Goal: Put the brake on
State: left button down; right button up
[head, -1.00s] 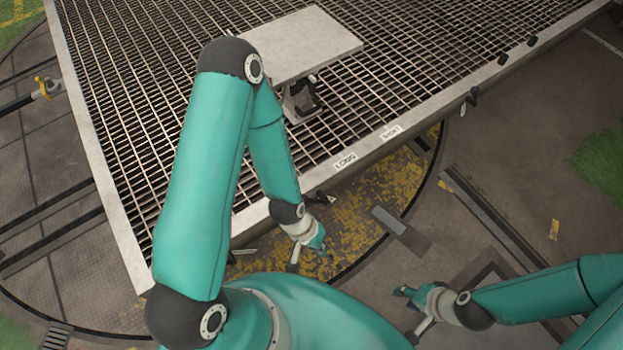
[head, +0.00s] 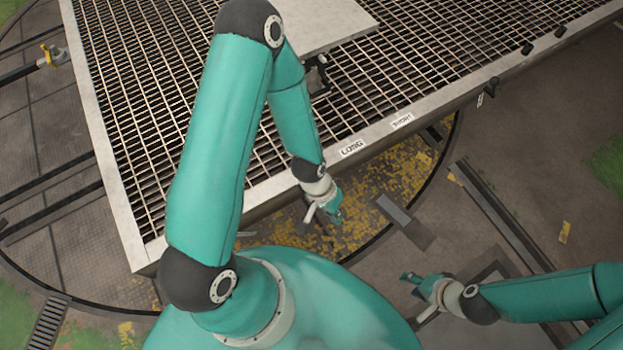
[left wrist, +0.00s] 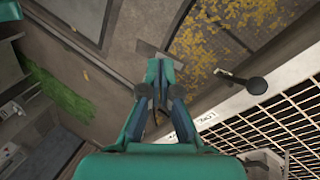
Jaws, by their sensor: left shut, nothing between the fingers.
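A lever with a round black knob (left wrist: 257,85) sticks out beside the pale deck edge in the left wrist view, near the label LONG (left wrist: 207,117). In the head view this lever is not clearly seen; my left wrist covers that part of the edge. My left gripper (head: 338,216) is shut and empty, just off the edge below the LONG label (head: 352,148). In the left wrist view its fingertips (left wrist: 160,68) are together, left of the knob and apart from it. My right gripper (head: 409,280) is low at the right, away from the deck; its opening is unclear.
The grated deck (head: 140,255) fills the upper part of the head view, with a pale plate (head: 320,22) on it. A SHORT label (head: 402,120) is right of LONG. A black handle (head: 493,85) hangs at the edge further right. Open floor lies at the right.

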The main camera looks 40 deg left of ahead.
pick_arm(q)
jog(key=w+a+f+m+y+b, duration=0.1)
jog(key=w+a+f+m+b, duration=0.3)
jog(key=w+b, duration=0.5)
jog(key=w+a+r+y+b, duration=0.1)
jog(key=w+a+r+b, duration=0.1)
jog(key=a, duration=0.3)
jog(key=w+a+r+m+g+y+b, duration=0.1)
jog(key=w+a+y+b, duration=0.1)
jog(key=a+b, duration=0.3)
jog(key=shift+w+a+r, duration=0.25)
jog(key=shift+w+r, duration=0.05)
jog(key=shift+r, duration=0.05)
jog(key=shift+f, duration=0.1)
jog(key=s+f+b, duration=0.1)
jog(key=f, duration=0.3)
jog(key=f+b, duration=0.1)
jog(key=f, duration=0.3)
jog(key=s+f+b, duration=0.1)
jog(key=f+b, duration=0.1)
jog(key=f, duration=0.1)
jog(key=shift+s+a+f, duration=0.35)
jog(key=shift+f, duration=0.05)
jog(key=shift+s+a+f, duration=0.15)
jog(key=shift+s+f, duration=0.2)
jog(key=shift+s, duration=0.1)
